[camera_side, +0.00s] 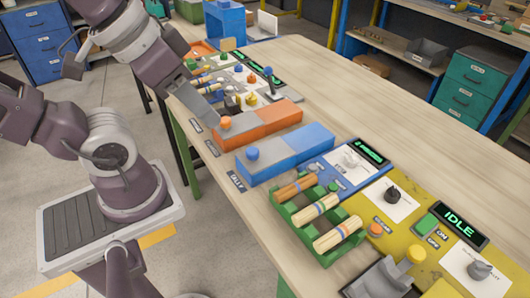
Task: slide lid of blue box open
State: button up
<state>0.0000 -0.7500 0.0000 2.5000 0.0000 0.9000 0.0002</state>
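The blue box (300,148) is a long block on the wooden table, near the middle of the side view. A round blue knob (252,153) stands on the left end of its top, and a seam crosses the top near the middle. Whether the lid is partly open is hard to tell. My gripper (214,118) reaches down from the upper left, near the left end of the orange box behind the blue one. It looks apart from the blue box and its knob. Its fingertips are too small and hidden to tell whether they are open or shut.
The orange box (275,119) with an orange knob (225,122) lies just behind the blue box. A green rack (294,220) of wooden rods stands in front. A blue panel (345,163) and a yellow panel (415,212) lie to the right. The table's right part (390,125) is clear.

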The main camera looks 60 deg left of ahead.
jog(key=shift+w+a+f+m, duration=0.1)
jog(key=shift+w+f+m, duration=0.05)
jog(key=shift+m, duration=0.25)
jog(key=c, duration=0.3)
jog(key=w+f+m+g, duration=0.1)
jog(key=m, duration=0.1)
jog(key=w+a+f+m+g+y, duration=0.1)
jog(key=m, duration=0.2)
jog(key=w+a+f+m+g+y, duration=0.1)
jog(key=m+g, duration=0.1)
jog(key=shift+f, duration=0.1)
grip_shut()
jog(key=m+g+h, duration=0.4)
jog(key=m+g, duration=0.1)
jog(key=m, duration=1.8)
send_over(247, 165)
notch_tip(247, 165, down, 8)
jog(key=r, duration=0.1)
jog(key=x, duration=1)
jog(key=shift+s+d+f, duration=0.15)
jog(key=shift+s, duration=0.1)
jog(key=w, duration=0.1)
jog(key=w+a, duration=0.1)
jog(key=shift+w+a, duration=0.15)
jog(key=shift+w, duration=0.1)
jog(key=shift+w+a, duration=0.25)
jog(key=shift+w, duration=0.2)
